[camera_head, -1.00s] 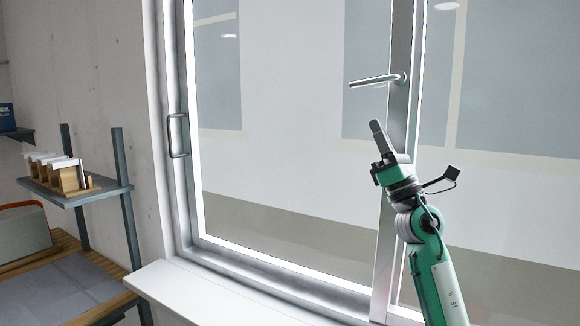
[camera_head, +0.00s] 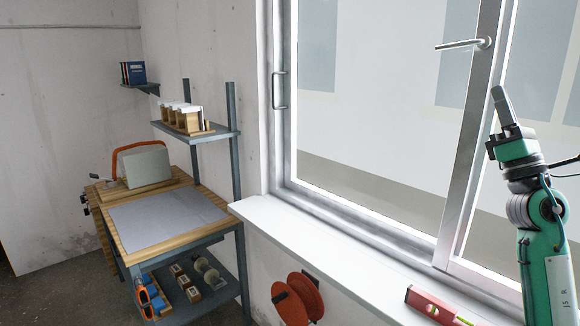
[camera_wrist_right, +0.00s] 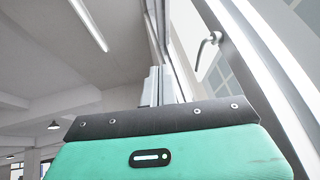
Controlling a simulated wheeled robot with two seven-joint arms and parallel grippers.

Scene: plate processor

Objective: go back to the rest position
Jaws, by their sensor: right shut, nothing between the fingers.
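My right gripper (camera_head: 501,98) is raised at the right of the head view, in front of the window frame. Its fingers point up and are shut with nothing between them. It appears below and right of the window handle (camera_head: 462,44), apart from it in the picture. In the right wrist view the gripper body fills the lower part, and the closed fingers (camera_wrist_right: 161,86) point up beside the window; the handle (camera_wrist_right: 207,50) shows at upper right. My left gripper is not in view.
A workbench with a grey mat (camera_head: 168,217) stands at left, with a shelf (camera_head: 224,131) above it. A white sill (camera_head: 330,263) runs below the window, bearing a red spirit level (camera_head: 433,304). Orange discs (camera_head: 297,299) hang under the sill.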

